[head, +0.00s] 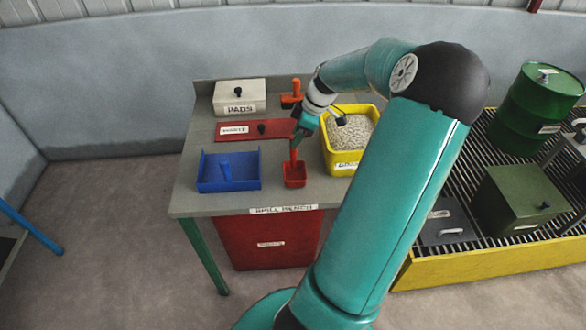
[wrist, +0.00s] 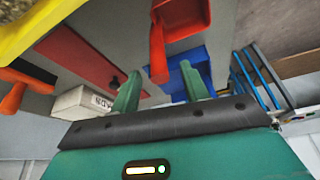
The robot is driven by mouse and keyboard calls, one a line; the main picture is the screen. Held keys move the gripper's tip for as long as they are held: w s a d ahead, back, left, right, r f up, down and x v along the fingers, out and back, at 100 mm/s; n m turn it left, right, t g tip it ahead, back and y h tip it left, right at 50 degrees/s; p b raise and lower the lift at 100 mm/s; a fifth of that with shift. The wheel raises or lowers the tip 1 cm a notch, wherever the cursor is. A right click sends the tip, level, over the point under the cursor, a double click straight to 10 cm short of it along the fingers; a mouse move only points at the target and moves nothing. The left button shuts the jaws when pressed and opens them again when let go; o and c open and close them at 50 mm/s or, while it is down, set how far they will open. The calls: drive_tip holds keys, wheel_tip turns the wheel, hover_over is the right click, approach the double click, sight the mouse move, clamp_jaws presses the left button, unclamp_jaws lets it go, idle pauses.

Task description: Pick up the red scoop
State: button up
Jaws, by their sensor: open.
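The red scoop (head: 294,175) lies on the grey bench top with its pan toward the front edge and its handle pointing back. My gripper (head: 297,138) is at the handle's far end, low over the bench. In the wrist view the red scoop (wrist: 183,18) shows at the top, its handle reaching down toward the gap between the fingers of my gripper (wrist: 160,70). The fingers are apart, one on each side of the handle's end in the picture. I cannot tell whether the handle lies at finger depth.
A red lid (head: 275,129), a white PADS box (head: 240,97) and an orange-handled tool (head: 291,100) are behind. A red bin (head: 268,240) is under the bench.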

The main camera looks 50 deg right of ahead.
sight(291, 155)
drive_tip(key=x, duration=0.5)
drive_tip(key=shift+f, duration=0.1)
clamp_jaws()
